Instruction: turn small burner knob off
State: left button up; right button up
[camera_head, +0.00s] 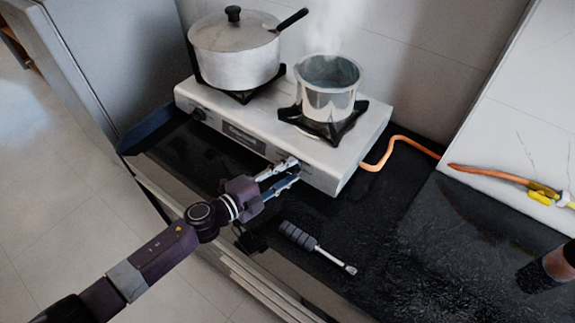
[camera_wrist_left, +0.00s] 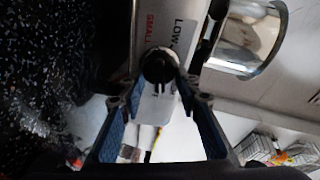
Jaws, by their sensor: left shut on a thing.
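The small burner knob (camera_wrist_left: 158,66) is round and dark, on the stove's front panel beside the printed words "SMALL" and "LOW" in the left wrist view. My left gripper (camera_head: 291,171) is at the right part of the stove front, its fingers pointing at the panel. In the left wrist view its blue-padded fingers (camera_wrist_left: 160,84) stand on both sides of the knob, shut on it. In the head view the fingers mostly hide this knob. The two-burner stove (camera_head: 240,120) is white. My right gripper does not show.
A steaming metal pot (camera_head: 330,100) stands on the right burner, a lidded saucepan (camera_head: 235,60) on the left one. A grey-handled tool (camera_head: 300,237) lies on the black counter (camera_head: 400,225) in front. An orange hose (camera_head: 385,150) runs right. A dark brown object (camera_head: 545,270) is at the right edge.

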pick_arm(q)
jog(key=shift+w+a+r+m+p, duration=0.15)
jog(key=shift+m+p, duration=0.35)
jog(key=shift+m, duration=0.6)
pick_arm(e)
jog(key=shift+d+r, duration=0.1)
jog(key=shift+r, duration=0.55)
pick_arm(q)
jog(key=shift+o, duration=0.2)
jog(key=o, duration=1)
jog(key=shift+c, duration=0.2)
jog(key=shift+o, duration=1)
jog(key=shift+f, duration=0.2)
jog(key=shift+s+a, duration=0.1)
jog(key=shift+s, duration=0.1)
jog(key=r+v, duration=0.1)
jog(key=v, duration=1)
jog(key=shift+a, duration=0.15)
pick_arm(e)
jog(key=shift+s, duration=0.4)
